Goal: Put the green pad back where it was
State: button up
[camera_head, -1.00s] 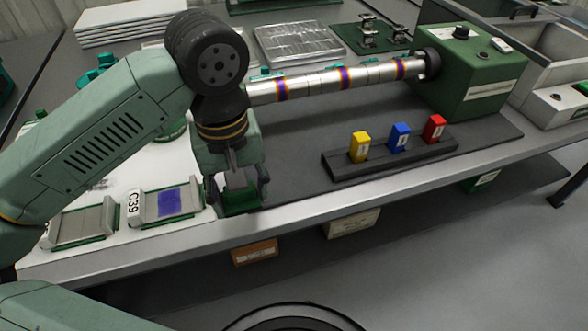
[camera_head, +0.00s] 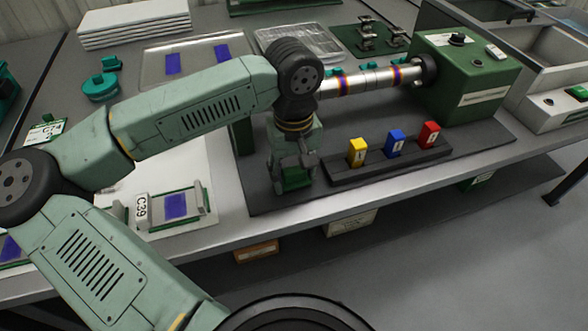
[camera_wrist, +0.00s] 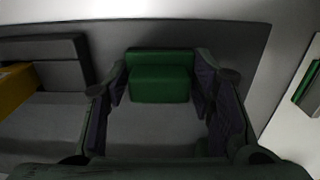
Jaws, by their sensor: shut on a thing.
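My gripper (camera_head: 293,180) is shut on the green pad (camera_head: 295,176) and holds it just left of a black rack (camera_head: 400,165). In the wrist view the green pad (camera_wrist: 160,76) sits between the two fingers of my gripper (camera_wrist: 160,90), over a grey surface. The rack holds a yellow block (camera_head: 357,152), a blue block (camera_head: 394,143) and a red block (camera_head: 429,134) in a row. The rack's left part, nearest my gripper, shows no block. I cannot tell whether the pad touches the surface below it.
A green machine (camera_head: 465,85) with a banded metal shaft (camera_head: 370,78) stands behind the rack. A tray marked C39 (camera_head: 170,207) lies to the left. The bench's front edge (camera_head: 400,205) runs close before the rack. The dark mat (camera_head: 480,135) is clear to the rack's right.

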aim_at(294, 170)
jog(key=shift+f+b, duration=0.2)
jog(key=shift+b, duration=0.15)
jog(key=o, duration=1.1)
jog(key=shift+r, duration=0.1)
notch_tip(294, 170, up, 12)
jog(key=shift+r, duration=0.15)
